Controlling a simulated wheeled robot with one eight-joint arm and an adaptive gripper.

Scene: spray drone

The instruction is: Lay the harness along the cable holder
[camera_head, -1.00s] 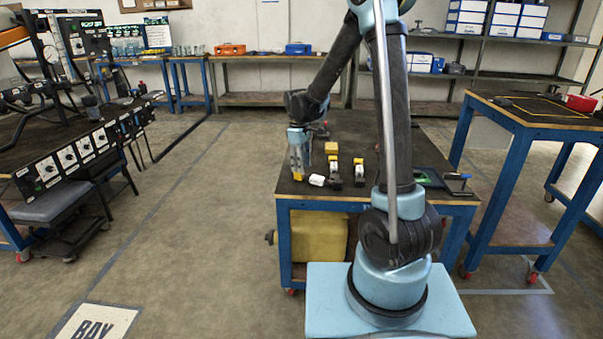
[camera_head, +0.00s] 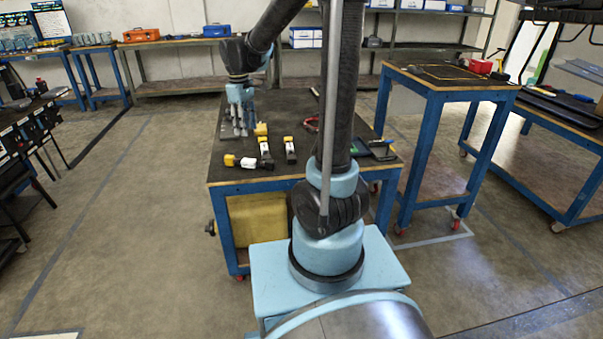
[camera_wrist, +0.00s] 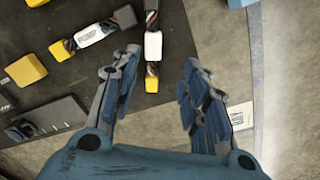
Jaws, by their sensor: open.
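My gripper (camera_head: 240,130) hangs open and empty over the left part of the table (camera_head: 225,172), behind the small connector pieces. Its two spread fingers (camera_wrist: 165,92) also show in the wrist view. A yellow and white piece (camera_head: 247,162) lies near the table's front left corner. Two yellow, white and black pieces, one left (camera_head: 265,150) and one right (camera_head: 289,149), lie beside it. In the wrist view, one such piece (camera_wrist: 152,45) lies beyond the fingertips and another (camera_wrist: 95,35) lies to its left. I cannot tell which parts make up the harness or the cable holder.
A yellow block (camera_wrist: 26,70) and a dark grey device (camera_wrist: 40,122) lie at the left of the wrist view. A red item (camera_head: 312,124) and a green-edged dark item (camera_head: 357,147) are farther right on the table. A second blue-framed table (camera_head: 432,85) stands to the right.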

